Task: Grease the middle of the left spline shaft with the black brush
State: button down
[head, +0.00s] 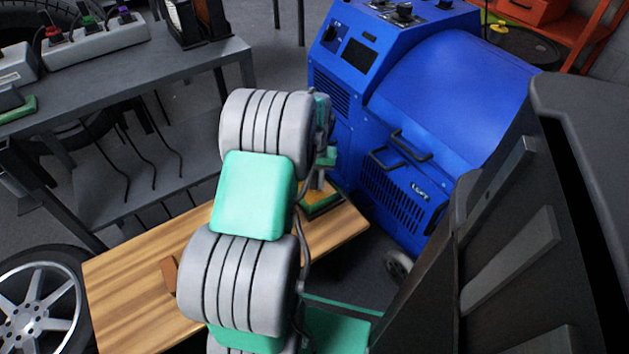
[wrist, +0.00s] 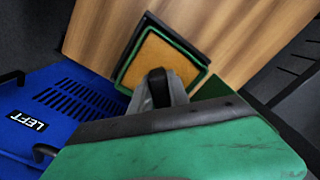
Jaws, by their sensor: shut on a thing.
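My gripper (wrist: 172,95) is seen end-on in the wrist view, behind its large green body. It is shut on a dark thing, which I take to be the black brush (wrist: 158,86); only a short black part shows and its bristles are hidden. It is over the near edge of a square tray (wrist: 128,58) with an orange-yellow filling, as seen from the wrist; contact cannot be told. In the head view, my arm covers most of the gripper, and the tray (head: 322,208) shows beside the arm. I cannot make out the left spline shaft in either view.
The tray is on a wooden bench (head: 120,290). A blue machine (head: 450,90) with a LEFT label stands behind it; it also shows in the wrist view (wrist: 70,110). A grey table (head: 150,65) with switch boxes is at the left. A wheel (head: 40,305) is at lower left.

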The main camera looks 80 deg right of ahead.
aim_at(314, 177)
notch_tip(314, 177, up, 7)
jog(key=p, duration=0.5)
jog(key=shift+p, duration=0.4)
